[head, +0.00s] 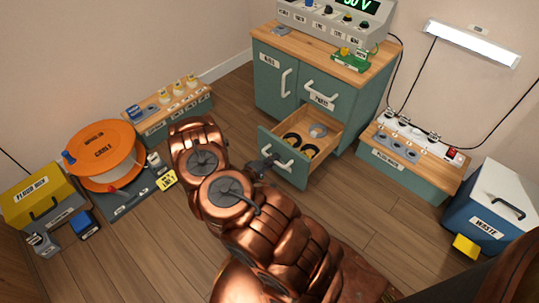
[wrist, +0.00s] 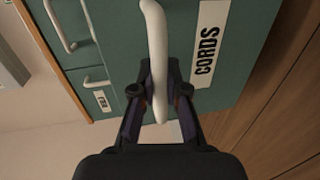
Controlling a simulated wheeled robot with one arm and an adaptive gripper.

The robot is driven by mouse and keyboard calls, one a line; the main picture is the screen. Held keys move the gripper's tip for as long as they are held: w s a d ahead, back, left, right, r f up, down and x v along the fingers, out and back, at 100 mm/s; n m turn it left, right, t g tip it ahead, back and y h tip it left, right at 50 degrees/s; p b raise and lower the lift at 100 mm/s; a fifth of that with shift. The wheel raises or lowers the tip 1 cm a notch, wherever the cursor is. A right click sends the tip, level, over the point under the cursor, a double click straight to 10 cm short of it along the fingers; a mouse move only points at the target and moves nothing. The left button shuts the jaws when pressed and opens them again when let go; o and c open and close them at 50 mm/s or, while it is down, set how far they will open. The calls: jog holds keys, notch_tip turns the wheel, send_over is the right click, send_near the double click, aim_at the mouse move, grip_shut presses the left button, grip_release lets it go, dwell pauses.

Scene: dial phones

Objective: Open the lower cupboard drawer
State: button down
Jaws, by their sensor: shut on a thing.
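The teal cupboard (head: 268,76) with a wooden top stands against the back wall. Its lower drawer (head: 288,165) is pulled out, and its wooden inside shows black rings, a grey round piece and a yellow piece. My gripper (head: 263,168) is at the drawer front, partly hidden by my copper arm. In the wrist view my gripper (wrist: 160,95) is shut on the white drawer handle (wrist: 156,40), one finger on each side. A label reading CORDS (wrist: 206,42) is beside the handle on the teal front.
The upper drawer (head: 322,93) and a door with a white handle (head: 286,82) are shut. A low socket bench (head: 410,160) and a blue waste bin (head: 490,205) stand to the right. An orange cable reel (head: 100,150) and yellow box (head: 38,198) are left. Floor in front is partly clear.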

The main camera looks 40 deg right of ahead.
jog(key=shift+w+a, duration=0.2)
jog(key=shift+a, duration=0.25)
jog(key=c, duration=1.2)
grip_release()
jog(key=shift+s, duration=0.15)
jog(key=v, duration=1.2)
jog(key=shift+s, duration=0.1)
